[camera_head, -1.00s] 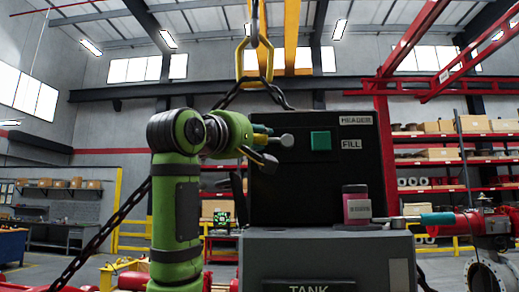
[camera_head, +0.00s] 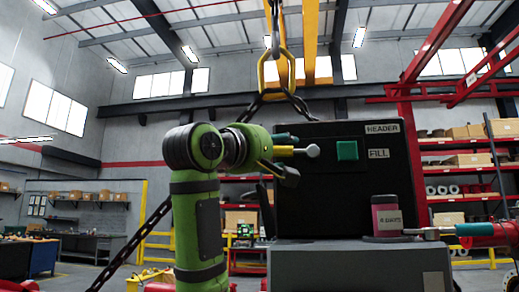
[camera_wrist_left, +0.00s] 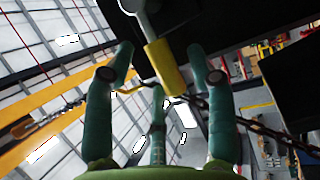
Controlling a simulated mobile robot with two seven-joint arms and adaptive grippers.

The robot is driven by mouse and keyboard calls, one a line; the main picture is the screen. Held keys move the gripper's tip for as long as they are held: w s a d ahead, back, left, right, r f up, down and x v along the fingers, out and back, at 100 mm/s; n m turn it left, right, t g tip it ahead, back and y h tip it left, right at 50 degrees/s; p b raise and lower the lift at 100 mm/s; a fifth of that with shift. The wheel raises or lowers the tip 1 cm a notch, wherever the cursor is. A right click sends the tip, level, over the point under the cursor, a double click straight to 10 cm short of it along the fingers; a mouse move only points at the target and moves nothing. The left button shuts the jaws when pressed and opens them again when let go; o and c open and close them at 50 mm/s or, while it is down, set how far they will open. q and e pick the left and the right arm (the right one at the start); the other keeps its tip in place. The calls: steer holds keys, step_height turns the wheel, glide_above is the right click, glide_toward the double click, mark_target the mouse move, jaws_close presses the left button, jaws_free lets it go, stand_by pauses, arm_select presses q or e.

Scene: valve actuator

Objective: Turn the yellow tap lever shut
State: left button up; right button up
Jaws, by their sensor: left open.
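The yellow tap lever (camera_head: 283,151) shows as a short yellow bar to the left of a round grey knob (camera_head: 313,150), in front of the black box. In the left wrist view the yellow lever (camera_wrist_left: 166,66) hangs from a grey stem (camera_wrist_left: 140,18) and reaches between the fingertips. My left gripper (camera_head: 287,157) is open around the lever's end. In the wrist view its teal fingers (camera_wrist_left: 165,80) stand on both sides of the lever, with a third finger below. I cannot tell whether any finger touches it.
The black box (camera_head: 345,205) carries a green square (camera_head: 347,150) and labels HEADER and FILL. A red jar (camera_head: 387,216) stands on the grey tank (camera_head: 360,265). A chain (camera_head: 150,228) hangs behind my left arm.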

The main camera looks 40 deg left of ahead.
arm_select(q)
steer(key=a+v, duration=0.1)
steer(key=v, duration=0.8)
steer(key=shift+s+d, duration=0.4)
steer(key=shift+d, duration=0.05)
steer(key=shift+f, duration=0.2)
